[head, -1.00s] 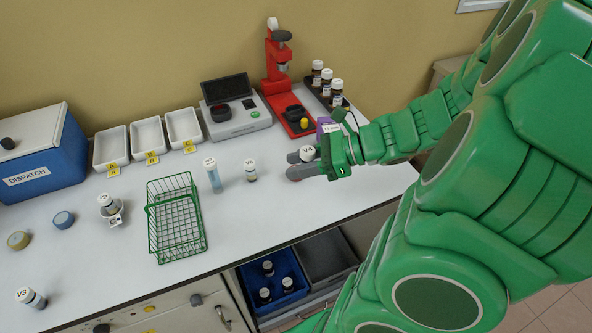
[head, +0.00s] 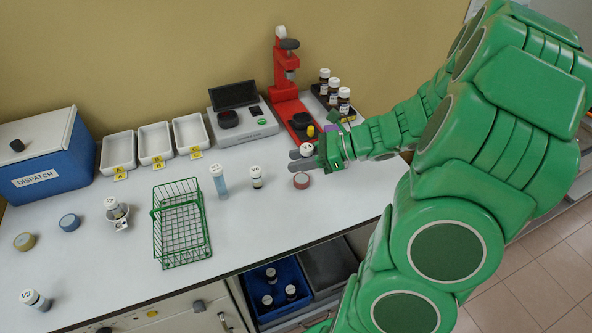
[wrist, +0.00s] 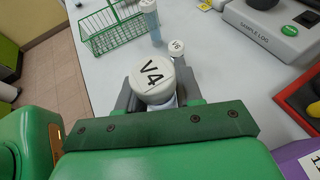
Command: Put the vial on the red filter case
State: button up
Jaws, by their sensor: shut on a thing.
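My gripper (head: 300,158) is shut on the vial marked V4 (head: 307,149), whose white cap also shows in the wrist view (wrist: 152,80) between the grey fingers. Most of the vial's body is hidden by the fingers and the cap. The red filter case (head: 301,180) is a small round disc on the white bench. In the head view it lies just below the gripper, with its top in sight and nothing seen on it. The wrist view does not show the case. How high the vial is held is hard to tell.
Left of the case stand a small vial (head: 256,177), a blue tube (head: 219,182) and a green wire basket (head: 181,222). A red press (head: 286,85) and a rack of vials (head: 318,97) stand behind. The bench's front edge (head: 290,238) is close.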

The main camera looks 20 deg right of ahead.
send_over(296, 178)
jog(key=shift+s+f, duration=0.1)
jog(key=shift+f, duration=4.25)
jog(key=shift+f, duration=0.1)
jog(key=o, duration=1)
jog(key=shift+o, duration=0.2)
